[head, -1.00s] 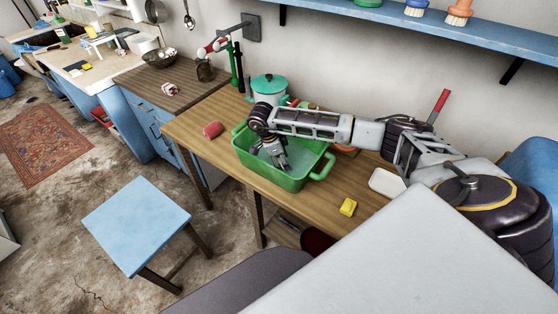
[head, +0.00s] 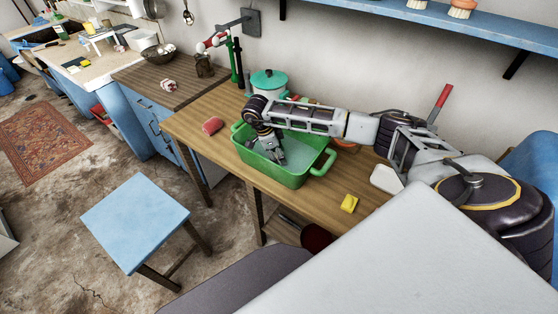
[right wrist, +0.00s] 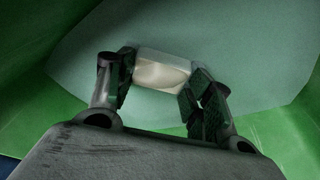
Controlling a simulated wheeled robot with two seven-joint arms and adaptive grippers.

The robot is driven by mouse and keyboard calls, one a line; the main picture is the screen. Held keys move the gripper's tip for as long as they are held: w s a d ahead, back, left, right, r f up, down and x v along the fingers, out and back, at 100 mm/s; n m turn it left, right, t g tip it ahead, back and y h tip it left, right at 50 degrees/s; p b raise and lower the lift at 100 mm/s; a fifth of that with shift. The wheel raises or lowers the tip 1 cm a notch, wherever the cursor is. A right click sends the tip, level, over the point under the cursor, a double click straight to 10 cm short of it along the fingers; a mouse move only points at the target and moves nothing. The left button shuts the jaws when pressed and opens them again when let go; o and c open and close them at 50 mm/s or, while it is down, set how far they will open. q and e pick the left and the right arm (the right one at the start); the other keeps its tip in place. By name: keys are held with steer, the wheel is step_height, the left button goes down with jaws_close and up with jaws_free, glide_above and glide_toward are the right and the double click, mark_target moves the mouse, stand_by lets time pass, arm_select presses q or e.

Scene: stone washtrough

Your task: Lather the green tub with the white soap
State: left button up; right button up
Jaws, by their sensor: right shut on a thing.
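The green tub (head: 290,177) stands on the wooden table, with a pale greenish surface inside it that looks like water. In the right wrist view the right gripper (right wrist: 160,92) is shut on the white soap (right wrist: 162,72), a pale block between the two fingers. The tub's green walls (right wrist: 38,125) show around it in that view. In the head view the soap is hidden by the gripper and tub. I cannot tell whether the soap touches the tub floor. My left gripper is not in view.
A red roll-like object (head: 212,126) lies left of the tub on the wooden table (head: 195,112). A yellow block (head: 349,203) and a white dish (head: 386,179) lie to its right. A teal-lidded pot (head: 268,82) stands behind. A blue stool (head: 137,220) stands in front.

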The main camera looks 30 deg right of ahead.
steer(key=shift+w+a+b, duration=0.25)
steer(key=shift+w+b, duration=0.05)
steer(key=shift+w, duration=0.25)
steer(key=shift+w+a+b, duration=0.2)
steer(key=shift+w+b, duration=0.1)
steer(key=shift+w, duration=0.2)
steer(key=shift+w+a, duration=0.1)
steer(key=shift+w, duration=0.2)
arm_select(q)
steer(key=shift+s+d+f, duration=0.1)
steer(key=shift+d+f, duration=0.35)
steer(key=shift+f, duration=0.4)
